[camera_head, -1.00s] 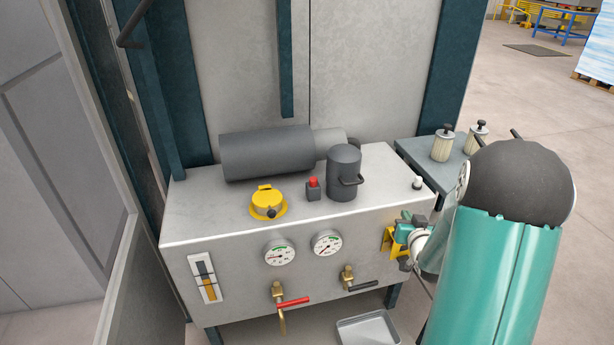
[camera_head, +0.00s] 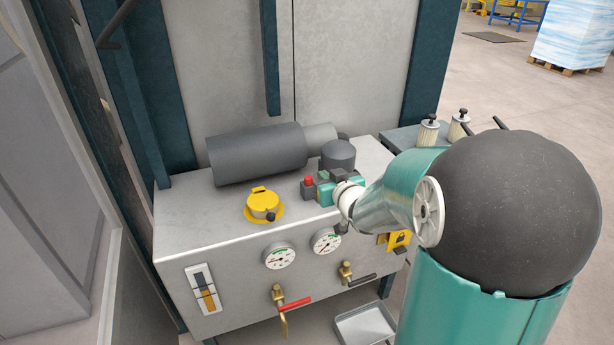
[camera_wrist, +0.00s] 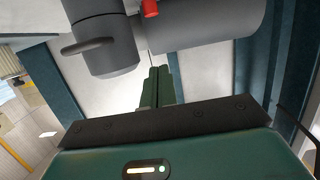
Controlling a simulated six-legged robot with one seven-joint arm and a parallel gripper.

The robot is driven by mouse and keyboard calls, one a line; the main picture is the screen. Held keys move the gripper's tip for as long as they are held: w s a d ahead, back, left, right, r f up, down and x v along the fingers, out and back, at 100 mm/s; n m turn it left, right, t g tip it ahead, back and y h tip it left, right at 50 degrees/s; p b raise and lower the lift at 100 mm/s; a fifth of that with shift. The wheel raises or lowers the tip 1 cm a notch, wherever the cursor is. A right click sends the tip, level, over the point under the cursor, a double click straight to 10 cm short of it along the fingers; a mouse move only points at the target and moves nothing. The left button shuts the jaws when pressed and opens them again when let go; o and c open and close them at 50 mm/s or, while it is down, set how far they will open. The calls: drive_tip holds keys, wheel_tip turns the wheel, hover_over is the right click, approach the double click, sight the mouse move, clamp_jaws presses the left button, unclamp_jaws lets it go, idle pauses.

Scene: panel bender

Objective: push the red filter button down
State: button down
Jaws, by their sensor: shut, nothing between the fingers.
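The red filter button (camera_head: 308,181) sits on a small dark grey block (camera_head: 307,192) on top of the metal cabinet. It stands up, and it also shows at the top edge of the wrist view (camera_wrist: 150,8). My gripper (camera_head: 322,188) is just right of the button and block in the head view, in front of the dark filter canister (camera_head: 338,154). In the wrist view my green fingers (camera_wrist: 157,72) are together and empty. I cannot tell whether they touch the block.
A yellow cap (camera_head: 263,205) is left of the button, and a dark motor cylinder (camera_head: 257,154) lies behind. Gauges (camera_head: 279,256) and valves with a red lever (camera_head: 294,304) are on the cabinet's front. A metal tray (camera_head: 364,325) is below.

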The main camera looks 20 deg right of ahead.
hover_over(308, 182)
drive_tip(key=s, duration=0.1)
wheel_tip(308, 182, down, 3)
drive_tip(key=shift+s+d+f, duration=0.15)
drive_tip(key=shift+d+f, duration=0.05)
drive_tip(key=shift+f, duration=0.65)
drive_tip(key=shift+s+d+f, duration=0.15)
drive_tip(key=shift+f, duration=0.7)
